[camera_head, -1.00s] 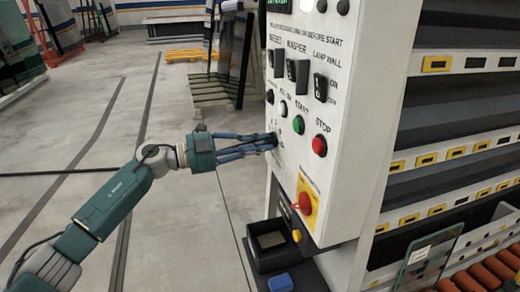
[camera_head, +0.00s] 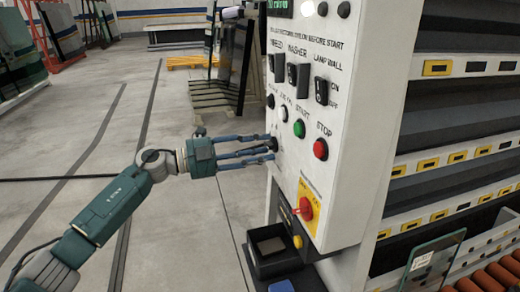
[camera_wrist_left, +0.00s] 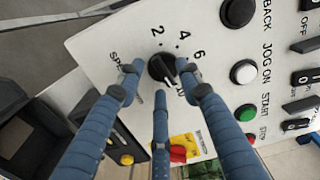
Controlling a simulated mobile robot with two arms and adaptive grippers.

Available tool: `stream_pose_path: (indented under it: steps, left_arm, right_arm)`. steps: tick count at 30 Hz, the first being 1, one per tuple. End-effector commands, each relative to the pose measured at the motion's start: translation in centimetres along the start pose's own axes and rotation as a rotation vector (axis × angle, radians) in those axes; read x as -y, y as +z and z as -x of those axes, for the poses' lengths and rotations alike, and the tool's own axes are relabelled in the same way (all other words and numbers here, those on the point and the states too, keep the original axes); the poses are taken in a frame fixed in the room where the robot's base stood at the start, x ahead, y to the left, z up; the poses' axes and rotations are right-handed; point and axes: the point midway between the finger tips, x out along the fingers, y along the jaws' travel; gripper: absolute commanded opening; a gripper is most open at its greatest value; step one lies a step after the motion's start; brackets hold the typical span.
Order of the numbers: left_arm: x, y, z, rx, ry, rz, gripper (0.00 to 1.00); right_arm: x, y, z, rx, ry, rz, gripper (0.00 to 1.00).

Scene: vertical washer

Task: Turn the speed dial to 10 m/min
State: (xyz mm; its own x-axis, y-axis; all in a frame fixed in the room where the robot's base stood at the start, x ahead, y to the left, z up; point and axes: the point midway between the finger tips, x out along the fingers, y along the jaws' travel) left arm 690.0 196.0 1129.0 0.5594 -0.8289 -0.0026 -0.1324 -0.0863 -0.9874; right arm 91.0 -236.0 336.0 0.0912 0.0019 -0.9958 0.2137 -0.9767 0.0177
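The speed dial is a round black knob (camera_wrist_left: 162,67) on the white control panel, with 2, 4 and 6 printed around it. In the left wrist view its pale pointer mark faces the lower right, where a partly hidden number is printed. My left gripper (camera_head: 272,147) has its three blue fingers at the dial. In the left wrist view the gripper (camera_wrist_left: 160,76) has its fingertips spread around the knob, with a gap showing on the left side. The fingers hide part of the scale and lettering. My right gripper is not in view.
The panel (camera_head: 325,190) also carries a green start button (camera_head: 299,129), a red stop button (camera_head: 320,149), black switches and a red-yellow rotary switch (camera_head: 306,208). A black box (camera_head: 272,245) stands below. Open floor lies to the left.

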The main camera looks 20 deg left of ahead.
Motion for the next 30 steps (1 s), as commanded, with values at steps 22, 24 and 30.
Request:
stream_pose_path:
  steps: [22, 24, 30]
  left_arm:
    - [-0.1, 0.1, 9.8, 0.003, 0.003, 0.002, 0.35]
    - [-0.1, 0.1, 10.7, 0.003, 0.002, 0.002, 0.35]
    - [-0.1, 0.0, 12.0, 0.001, 0.0, 0.001, 0.35]
  right_arm:
    - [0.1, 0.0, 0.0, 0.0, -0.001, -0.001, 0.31]
    - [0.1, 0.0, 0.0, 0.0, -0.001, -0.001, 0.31]
    - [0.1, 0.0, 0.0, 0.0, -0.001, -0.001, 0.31]
